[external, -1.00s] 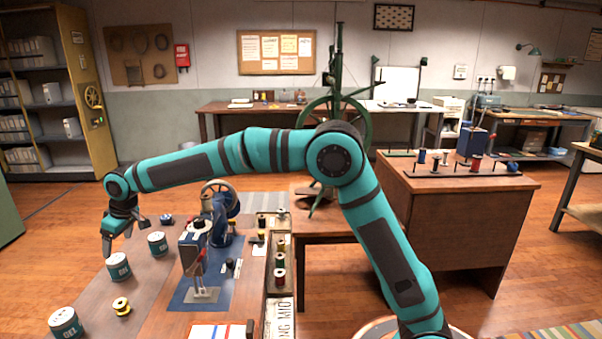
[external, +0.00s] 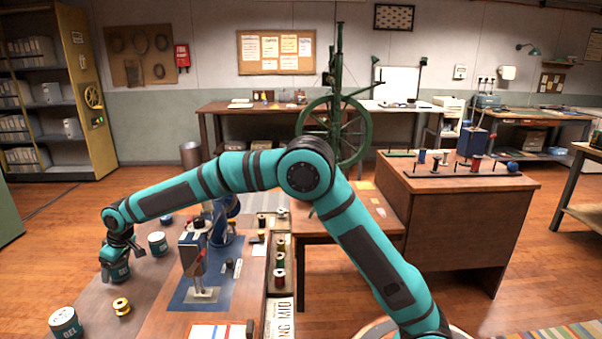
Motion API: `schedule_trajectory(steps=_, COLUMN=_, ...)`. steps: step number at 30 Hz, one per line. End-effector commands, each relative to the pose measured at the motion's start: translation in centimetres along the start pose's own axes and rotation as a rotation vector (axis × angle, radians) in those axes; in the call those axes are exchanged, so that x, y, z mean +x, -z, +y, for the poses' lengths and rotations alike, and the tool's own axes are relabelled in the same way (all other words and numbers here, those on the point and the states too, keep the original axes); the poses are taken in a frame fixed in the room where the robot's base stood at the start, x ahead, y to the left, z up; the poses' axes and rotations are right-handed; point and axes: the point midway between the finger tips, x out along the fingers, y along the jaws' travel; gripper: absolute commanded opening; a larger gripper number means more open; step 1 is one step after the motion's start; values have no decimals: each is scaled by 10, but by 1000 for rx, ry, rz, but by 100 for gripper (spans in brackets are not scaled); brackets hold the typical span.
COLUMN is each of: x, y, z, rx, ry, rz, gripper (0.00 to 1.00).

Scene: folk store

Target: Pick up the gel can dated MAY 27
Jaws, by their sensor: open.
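Three dark teal gel cans with pale tops stand on the table at the left. One gel can (external: 66,323) is at the front left corner. A second gel can (external: 158,243) stands further back. A third gel can (external: 123,272) is under my gripper (external: 117,275), which covers much of it. My gripper points down with its open fingers at this can; I cannot tell whether they touch it. The dates on the cans are too small to read, so I cannot tell which is dated MAY 27.
A blue and grey machine (external: 193,256) stands on a blue mat (external: 215,293) to the right. Several thread spools (external: 279,260) stand in a rack beyond it.

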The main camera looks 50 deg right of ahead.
Motion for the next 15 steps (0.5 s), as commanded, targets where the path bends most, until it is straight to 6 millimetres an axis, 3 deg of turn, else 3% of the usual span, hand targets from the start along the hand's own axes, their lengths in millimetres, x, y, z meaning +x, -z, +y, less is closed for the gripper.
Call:
schedule_trajectory(steps=7, x=3, y=0, z=0, rx=0, ry=0, rz=1, gripper=79)
schedule_trajectory(steps=15, x=3, y=0, z=0, rx=0, ry=0, rz=1, gripper=28)
